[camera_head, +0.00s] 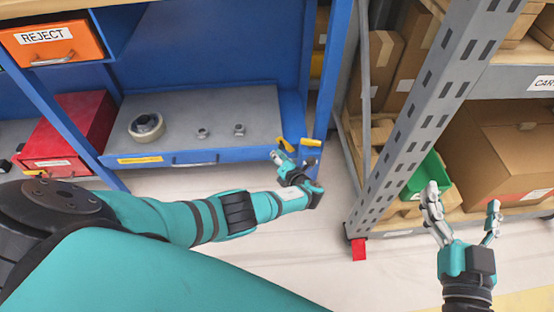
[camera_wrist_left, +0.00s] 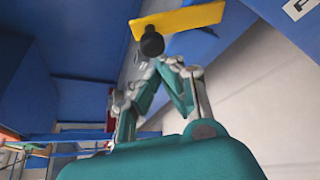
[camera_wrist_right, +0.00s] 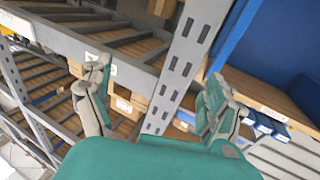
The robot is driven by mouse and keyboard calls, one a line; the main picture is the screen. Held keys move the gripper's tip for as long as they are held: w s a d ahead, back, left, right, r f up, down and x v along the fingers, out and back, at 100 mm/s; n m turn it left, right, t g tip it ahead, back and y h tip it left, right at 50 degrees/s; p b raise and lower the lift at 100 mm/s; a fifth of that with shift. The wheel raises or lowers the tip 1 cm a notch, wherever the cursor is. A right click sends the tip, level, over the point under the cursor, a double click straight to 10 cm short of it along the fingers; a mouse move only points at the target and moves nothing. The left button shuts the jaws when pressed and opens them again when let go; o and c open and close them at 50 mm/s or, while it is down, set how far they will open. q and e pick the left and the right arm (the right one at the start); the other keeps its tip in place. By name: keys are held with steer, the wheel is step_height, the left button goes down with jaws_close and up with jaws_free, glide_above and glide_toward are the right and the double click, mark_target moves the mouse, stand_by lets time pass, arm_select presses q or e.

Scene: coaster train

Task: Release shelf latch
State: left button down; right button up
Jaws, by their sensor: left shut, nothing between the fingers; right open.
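A yellow latch bar (camera_head: 311,142) sits at the lower front post of the blue shelf. A black round knob (camera_head: 311,162) shows just below it. In the left wrist view, the yellow bar (camera_wrist_left: 180,18) and the black knob (camera_wrist_left: 151,42) are just beyond my left fingertips. My left gripper (camera_head: 280,155) is shut and empty, close beside the latch; I cannot tell whether it touches the knob. My right gripper (camera_head: 465,197) is open and empty, in front of the grey rack; it also shows in the right wrist view (camera_wrist_right: 155,85).
The blue shelf (camera_head: 225,165) carries a tape roll (camera_head: 146,126) and nuts on a grey board. An orange REJECT drawer (camera_head: 50,45) and a red box (camera_head: 70,130) are left. The grey rack post (camera_head: 430,110) stands between my grippers, near a green bin (camera_head: 425,177) and cardboard boxes (camera_head: 500,140).

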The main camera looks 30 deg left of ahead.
arm_select(q)
steer(key=shift+w+d+r+m+y, duration=0.3)
steer(key=shift+r+m+y, duration=0.2)
steer(key=shift+m, duration=0.1)
arm_select(e)
steer(key=shift+a+r+t, duration=0.1)
steer(key=shift+r+t, duration=0.4)
steer(key=shift+r, duration=0.2)
arm_select(q)
steer(key=shift+w+d+r, duration=0.1)
steer(key=shift+d+r, duration=0.05)
steer(key=shift+d, duration=0.05)
arm_select(e)
steer(key=shift+r, duration=0.2)
arm_select(q)
steer(key=shift+w+d+r, duration=0.2)
steer(key=shift+d+r, duration=0.05)
steer(key=shift+d, duration=0.05)
